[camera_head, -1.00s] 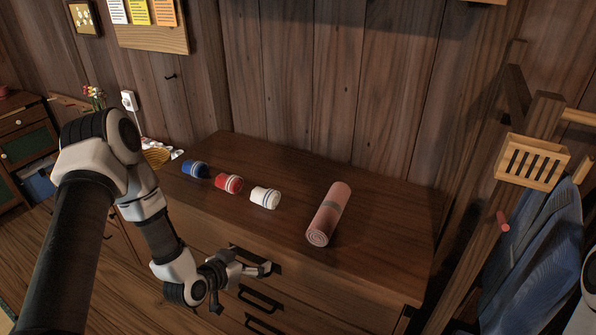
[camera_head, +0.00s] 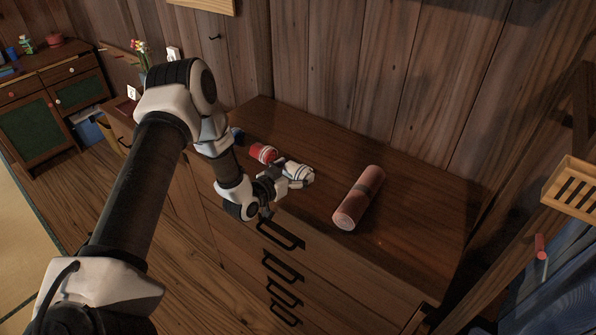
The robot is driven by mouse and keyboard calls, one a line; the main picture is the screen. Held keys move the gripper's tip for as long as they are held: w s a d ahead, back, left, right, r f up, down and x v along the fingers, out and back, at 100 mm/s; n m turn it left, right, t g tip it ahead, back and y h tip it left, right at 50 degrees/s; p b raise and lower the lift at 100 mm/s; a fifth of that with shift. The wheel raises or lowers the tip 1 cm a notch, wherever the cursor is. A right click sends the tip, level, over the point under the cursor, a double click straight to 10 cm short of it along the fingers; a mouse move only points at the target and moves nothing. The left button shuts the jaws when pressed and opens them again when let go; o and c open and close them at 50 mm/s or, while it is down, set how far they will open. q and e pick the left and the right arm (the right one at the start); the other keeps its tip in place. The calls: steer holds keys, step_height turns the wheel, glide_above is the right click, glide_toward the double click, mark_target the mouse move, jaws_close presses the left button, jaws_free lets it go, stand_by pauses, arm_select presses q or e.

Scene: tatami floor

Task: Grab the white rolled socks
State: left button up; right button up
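The white rolled socks (camera_head: 292,167) lie on the wooden dresser top, right of the red rolled socks (camera_head: 263,152). My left gripper (camera_head: 284,197) is at the front of the white socks, over the dresser's front edge. Its fingers look spread, one close to the socks and one lower, toward the drawers. It partly covers the socks, and I cannot tell whether it touches them. Blue rolled socks (camera_head: 237,135) are mostly hidden behind my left arm. My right gripper is not in view.
A pink rolled mat (camera_head: 361,196) lies on the dresser (camera_head: 420,222) right of the socks. The wooden wall stands behind. Black drawer handles (camera_head: 281,236) stick out at the front. A slatted wooden holder (camera_head: 571,187) is at the right. The dresser's right part is clear.

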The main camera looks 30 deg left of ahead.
arm_select(q)
steer(key=shift+s+r, duration=0.1)
steer(key=shift+s, duration=0.05)
steer(key=c, duration=0.5)
